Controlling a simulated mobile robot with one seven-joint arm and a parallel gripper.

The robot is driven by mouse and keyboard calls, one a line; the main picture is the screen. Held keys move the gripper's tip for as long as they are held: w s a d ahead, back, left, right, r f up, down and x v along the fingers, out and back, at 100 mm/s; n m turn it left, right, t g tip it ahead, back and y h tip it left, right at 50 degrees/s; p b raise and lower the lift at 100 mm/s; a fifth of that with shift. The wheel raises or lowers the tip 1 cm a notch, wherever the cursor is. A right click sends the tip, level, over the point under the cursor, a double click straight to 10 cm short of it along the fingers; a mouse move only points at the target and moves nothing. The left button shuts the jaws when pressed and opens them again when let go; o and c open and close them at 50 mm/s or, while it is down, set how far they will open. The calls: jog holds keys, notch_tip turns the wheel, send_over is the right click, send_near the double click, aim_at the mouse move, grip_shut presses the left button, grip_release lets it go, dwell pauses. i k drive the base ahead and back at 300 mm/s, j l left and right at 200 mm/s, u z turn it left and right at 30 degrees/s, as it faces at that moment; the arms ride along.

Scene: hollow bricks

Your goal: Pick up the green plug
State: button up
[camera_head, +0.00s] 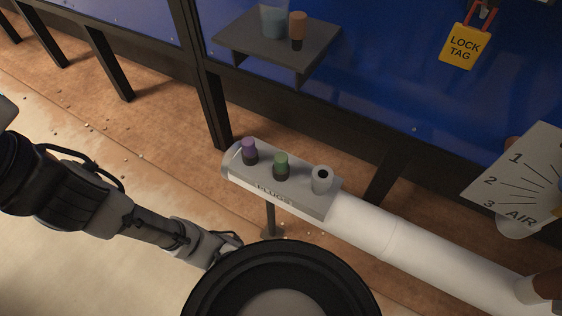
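The green plug (281,165) stands upright on the grey rack marked PLUGS (305,205), in the middle of a row. It has a green top and a dark lower part. A purple plug (250,150) stands to its left and a grey-white hollow piece (322,179) with a dark hole stands to its right. My gripper (228,243) is at the end of my arm, below and left of the rack, apart from the plugs. Its fingers are small and partly hidden by my own round black body part, so its opening is unclear.
A thick white pipe (400,240) runs right from the rack. A dark shelf (280,45) behind holds an orange-brown plug (298,29) and a bluish cup (273,20). A yellow lock tag (465,46) hangs on the blue panel. An AIR dial plate (520,180) stands at right.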

aim_at(281, 158)
jog(key=k, duration=0.3)
jog(key=k+z, duration=0.2)
jog(key=z, duration=0.15)
jog(key=k+z, duration=0.15)
jog(key=z, duration=1.55)
jog(key=i+l+z, duration=0.15)
jog(key=z, duration=0.35)
jog(key=i+l+z, duration=0.2)
jog(key=z, duration=0.25)
jog(key=i+l, duration=0.2)
jog(key=i, duration=0.15)
jog(key=i+l, duration=0.2)
jog(key=i, duration=0.15)
